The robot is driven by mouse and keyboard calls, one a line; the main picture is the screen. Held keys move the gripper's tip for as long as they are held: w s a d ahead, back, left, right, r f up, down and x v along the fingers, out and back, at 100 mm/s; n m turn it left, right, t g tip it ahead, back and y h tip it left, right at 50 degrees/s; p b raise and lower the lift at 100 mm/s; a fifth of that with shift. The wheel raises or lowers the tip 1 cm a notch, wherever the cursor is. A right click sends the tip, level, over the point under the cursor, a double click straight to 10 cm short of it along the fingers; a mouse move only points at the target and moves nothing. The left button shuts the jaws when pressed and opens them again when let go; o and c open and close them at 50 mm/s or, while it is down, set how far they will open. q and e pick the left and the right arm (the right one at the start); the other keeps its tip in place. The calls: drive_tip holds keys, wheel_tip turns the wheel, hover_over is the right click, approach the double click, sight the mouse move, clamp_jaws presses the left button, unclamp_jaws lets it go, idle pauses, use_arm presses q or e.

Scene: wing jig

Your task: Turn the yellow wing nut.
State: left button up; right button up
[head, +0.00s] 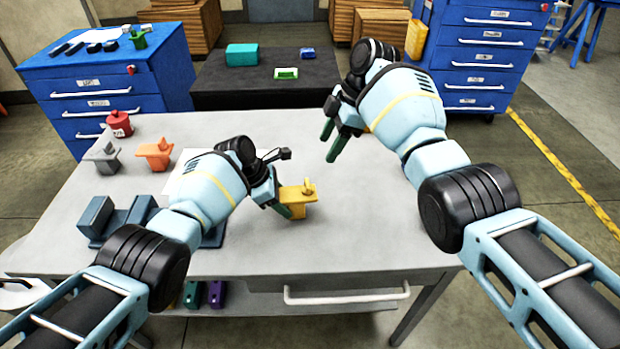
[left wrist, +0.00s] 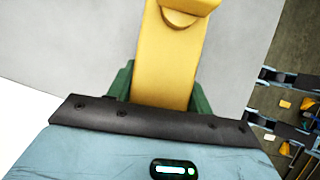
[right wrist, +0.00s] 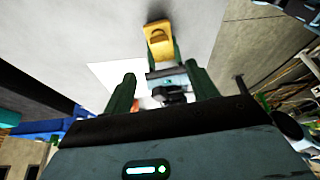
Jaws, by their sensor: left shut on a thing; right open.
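The yellow part (head: 296,196) is at the middle of the grey table in the head view, with a small raised yellow wing nut (head: 307,186) on its flat top. In the left wrist view the yellow part (left wrist: 165,65) runs between the green fingers, and a rounded piece shows at the top edge. My left gripper (head: 281,199) is shut on the yellow part. I cannot tell if the part touches the table. My right gripper (head: 335,137) is open and empty, above and beyond the part. The right wrist view shows the yellow part (right wrist: 158,42) ahead of its fingers.
A grey part (head: 103,156), an orange part (head: 155,153) and a red part (head: 119,123) stand at the table's far left. A blue-grey block fixture (head: 118,218) lies at left, partly behind my left arm. The right side of the table (head: 370,220) is clear.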

sight(308, 183)
drive_tip(key=shift+x, duration=5.95)
drive_tip(key=shift+c, duration=0.5)
drive_tip(key=c, duration=0.9)
drive_tip(key=shift+f, duration=0.1)
